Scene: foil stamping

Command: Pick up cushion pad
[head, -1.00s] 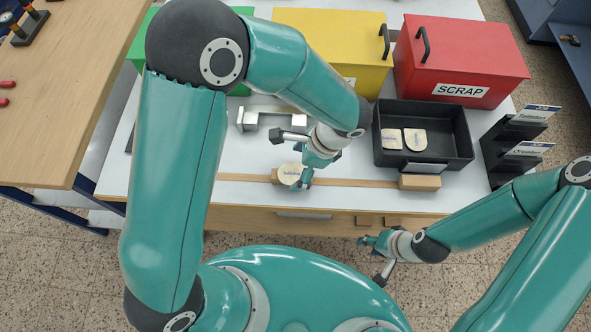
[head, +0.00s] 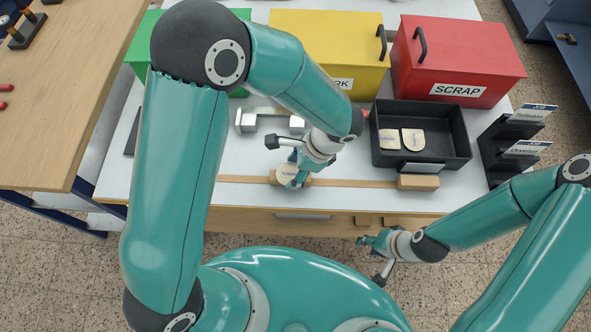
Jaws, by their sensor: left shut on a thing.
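A small beige rounded pad (head: 285,172) with blue print, which looks like the cushion pad, is at the wooden strip near the table's front edge. My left gripper (head: 293,180) reaches down to it and is shut on its right side. The fingers hide part of the pad, and I cannot tell whether it is lifted off the strip. My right gripper (head: 372,255) hangs in front of the table, away from the pad; its fingers are too small to judge.
A black tray (head: 455,157) with two printed beige pieces stands to the right. Red (head: 462,50), yellow (head: 322,30) and green (head: 146,62) bins line the back.

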